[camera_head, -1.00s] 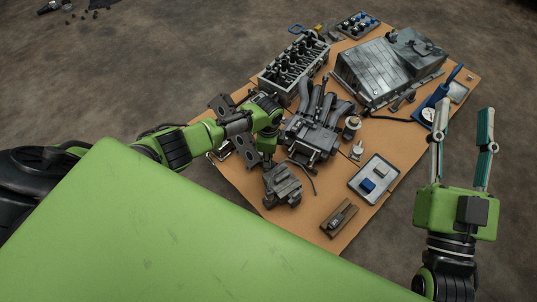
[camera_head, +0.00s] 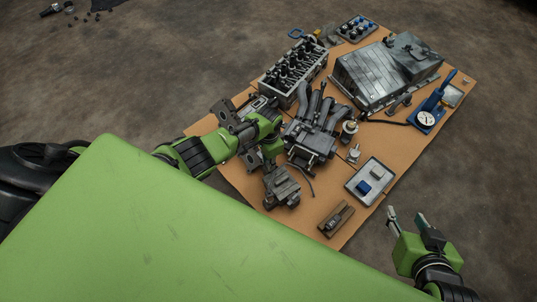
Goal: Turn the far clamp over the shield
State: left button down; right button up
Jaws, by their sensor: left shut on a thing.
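A dark plate with holes (camera_head: 227,113) shows beside my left arm at the table's left edge. It may be the shield, but I cannot tell surely. My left gripper (camera_head: 268,143) is beside it, left of the dark manifold with curved pipes (camera_head: 313,128). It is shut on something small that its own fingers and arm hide. I cannot make out a separate clamp there. My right gripper (camera_head: 406,216) is open and empty, off the table's right edge.
The table (camera_head: 330,190) also holds a cylinder head (camera_head: 293,75), a large metal housing (camera_head: 375,74), a blue gauge tool (camera_head: 428,117) and a tray with small blocks (camera_head: 382,170). A grey casting (camera_head: 281,187) and a small brown block (camera_head: 336,220) are near the front edge.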

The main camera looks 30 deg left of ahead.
pick_arm(q)
jog(key=shift+n, duration=0.7)
pick_arm(e)
jog(key=shift+s+d+f+g, duration=0.2)
jog(key=shift+s+f+g, duration=0.2)
jog(key=shift+s, duration=0.25)
jog(key=shift+s+d+f+g, duration=0.2)
jog(key=shift+s+f+g, duration=0.1)
jog(key=shift+s+f, duration=0.3)
jog(key=shift+r, duration=0.1)
pick_arm(q)
jog(key=c, duration=1.8)
grip_release()
jog(key=shift+r, duration=0.4)
notch_tip(320, 180, up, 11)
jog(key=shift+r, duration=0.1)
